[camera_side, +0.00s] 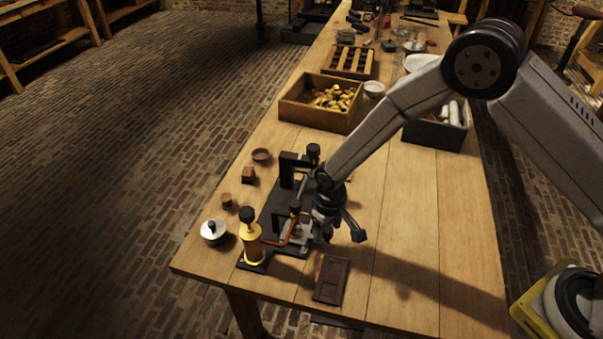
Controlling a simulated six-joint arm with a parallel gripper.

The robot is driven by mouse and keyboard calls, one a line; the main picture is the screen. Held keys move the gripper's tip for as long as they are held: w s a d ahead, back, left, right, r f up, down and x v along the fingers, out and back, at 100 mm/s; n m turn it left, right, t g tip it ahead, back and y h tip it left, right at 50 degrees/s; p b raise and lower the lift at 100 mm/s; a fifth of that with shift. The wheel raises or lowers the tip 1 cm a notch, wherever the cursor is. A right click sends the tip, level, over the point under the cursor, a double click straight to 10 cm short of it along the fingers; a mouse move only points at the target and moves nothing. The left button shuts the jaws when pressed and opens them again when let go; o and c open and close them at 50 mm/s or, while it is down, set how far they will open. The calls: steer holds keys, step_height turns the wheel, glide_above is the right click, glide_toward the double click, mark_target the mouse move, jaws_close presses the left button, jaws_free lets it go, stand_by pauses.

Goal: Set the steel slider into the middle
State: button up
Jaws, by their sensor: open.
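A dark fixture (268,219) stands near the front end of the wooden table, with a brass cylinder (250,243) with a black knob at its front left. A small grey metal piece (292,239), which looks like the steel slider, sits at the fixture's right side, beside a copper-red bar (281,242). My gripper (326,234) is low over the fixture's right side, close to the grey piece. It is open; one dark finger spreads to the right. My wrist hides part of the fixture, and I cannot tell whether the gripper touches the grey piece.
A dark brown tray (331,280) lies in front of my gripper. A round silver-lidded item (213,231) and small brown blocks (248,175) lie to the left. A wooden box (293,109) of brass parts and a grey bin (427,133) stand behind. The table's right side is mostly clear.

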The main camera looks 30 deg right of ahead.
jaws_close()
stand_by(1.4)
